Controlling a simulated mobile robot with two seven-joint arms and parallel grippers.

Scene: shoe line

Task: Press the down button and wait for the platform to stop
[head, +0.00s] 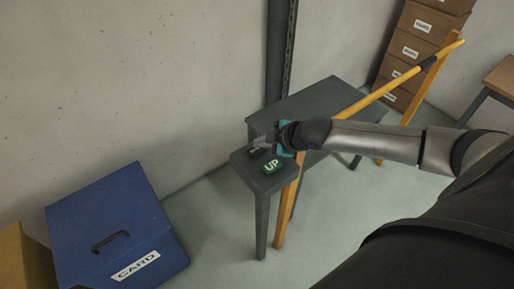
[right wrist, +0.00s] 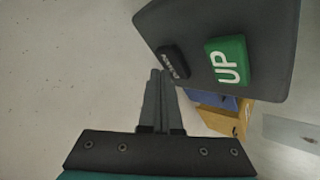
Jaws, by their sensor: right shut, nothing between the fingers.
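The green UP button (head: 272,167) sits on a small dark grey stand (head: 246,165). Beside it is a black button (head: 254,152) with pale lettering too small to read. In the right wrist view, the UP button (right wrist: 227,61) and the black button (right wrist: 172,61) show on the stand's top. My right gripper (head: 262,143) is shut and empty. Its fingertips (right wrist: 159,73) are close to the black button; I cannot tell whether they touch it. A larger dark grey flat surface (head: 318,97) lies behind the stand, by a dark upright post (head: 281,50). My left gripper is not in view.
A yellow rail (head: 387,90) on yellow posts crosses beside the stand. A blue CARD bin (head: 110,225) stands on the floor at lower left. Stacked brown boxes (head: 415,45) stand at the back right. Floor between bin and stand is clear.

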